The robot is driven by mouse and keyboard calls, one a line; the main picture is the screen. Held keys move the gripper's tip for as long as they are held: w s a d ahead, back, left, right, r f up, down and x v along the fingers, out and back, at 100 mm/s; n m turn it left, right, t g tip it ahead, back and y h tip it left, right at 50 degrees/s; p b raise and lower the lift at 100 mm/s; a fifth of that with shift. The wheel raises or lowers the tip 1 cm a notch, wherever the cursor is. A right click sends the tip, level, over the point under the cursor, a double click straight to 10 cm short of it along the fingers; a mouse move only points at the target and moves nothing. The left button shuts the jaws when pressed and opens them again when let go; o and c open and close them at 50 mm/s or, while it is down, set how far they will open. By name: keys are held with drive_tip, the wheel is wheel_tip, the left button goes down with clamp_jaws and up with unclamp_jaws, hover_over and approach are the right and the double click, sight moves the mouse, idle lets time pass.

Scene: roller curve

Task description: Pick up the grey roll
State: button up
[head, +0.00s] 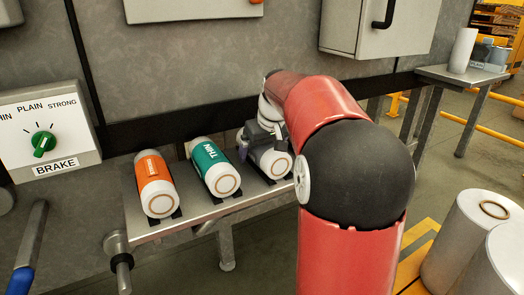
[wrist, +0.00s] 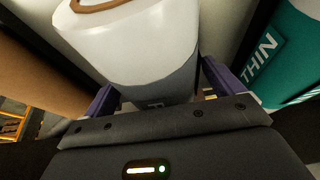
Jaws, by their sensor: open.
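The grey roll (head: 281,165) lies on the metal shelf, rightmost of three rolls. It has white ends and a grey middle band, and my arm hides part of it in the head view. In the wrist view the grey roll (wrist: 140,50) fills the space between my fingers, its grey band nearest the palm. My gripper (head: 257,142) is over the roll's middle. In the wrist view my gripper (wrist: 160,88) is open, with one purple finger on each side of the roll. I cannot tell whether either finger touches it.
A teal THIN roll (head: 216,166) lies just left of the grey one, also at the right in the wrist view (wrist: 287,55). An orange roll (head: 155,184) lies further left on the shelf (head: 190,221). A brake dial panel (head: 45,130) is on the left.

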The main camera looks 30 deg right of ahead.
drive_tip(key=shift+c, duration=0.2)
drive_tip(key=c, duration=1.2)
drive_tip(key=shift+r, duration=0.1)
drive_tip(key=shift+c, duration=0.8)
